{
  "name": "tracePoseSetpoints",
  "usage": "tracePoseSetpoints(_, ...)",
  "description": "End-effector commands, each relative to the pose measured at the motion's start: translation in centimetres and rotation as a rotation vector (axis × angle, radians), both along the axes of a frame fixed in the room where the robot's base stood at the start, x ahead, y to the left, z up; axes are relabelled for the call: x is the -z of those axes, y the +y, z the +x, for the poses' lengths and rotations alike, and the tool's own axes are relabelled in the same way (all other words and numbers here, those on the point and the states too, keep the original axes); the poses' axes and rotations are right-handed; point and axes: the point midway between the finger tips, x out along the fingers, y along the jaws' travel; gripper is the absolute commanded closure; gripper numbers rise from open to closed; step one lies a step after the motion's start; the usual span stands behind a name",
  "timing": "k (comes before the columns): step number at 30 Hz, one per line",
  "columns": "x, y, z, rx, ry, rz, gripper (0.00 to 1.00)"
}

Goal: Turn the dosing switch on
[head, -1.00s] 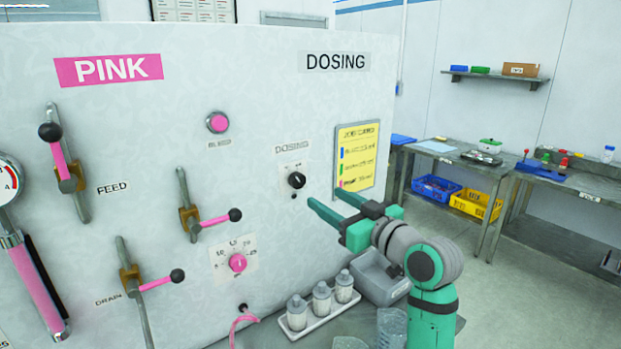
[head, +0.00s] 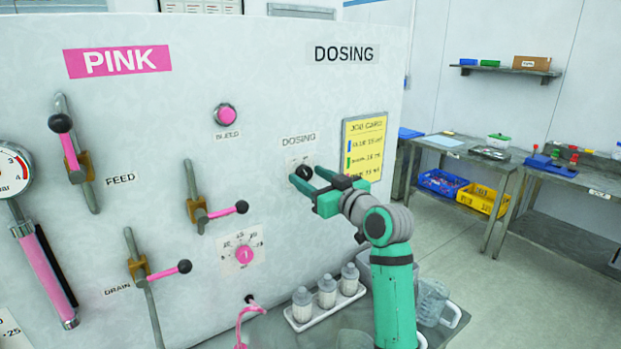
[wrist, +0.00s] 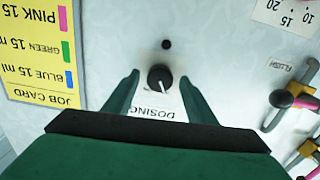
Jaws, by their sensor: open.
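The dosing switch (head: 303,173) is a small black rotary knob with a white pointer line, on the pale panel under the small DOSING label (head: 299,140). It also shows in the wrist view (wrist: 160,78), between and just beyond the fingertips. My gripper (head: 305,182) is open, with its green fingers pointing at the panel on either side of the knob. In the wrist view the gripper (wrist: 160,82) has a clear gap between each finger and the knob. Nothing is held. The fingers partly cover the knob's plate in the head view.
A yellow job card (head: 363,147) is right of the knob. A pink bleed button (head: 226,115), pink-handled levers (head: 241,207) and a pink dial (head: 244,255) are to its left. A tray of bottles (head: 326,306) and a clear jug (head: 433,300) stand below.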

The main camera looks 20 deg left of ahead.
Motion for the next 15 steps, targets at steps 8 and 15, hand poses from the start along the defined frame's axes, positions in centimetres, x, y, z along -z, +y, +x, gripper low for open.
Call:
tracePoseSetpoints(8, -0.01, -0.04, -0.01, 0.0, 0.0, 0.0, 0.82)
tracePoseSetpoints(15, -0.02, -0.05, -0.02, 0.0, 0.005, 0.004, 0.9)
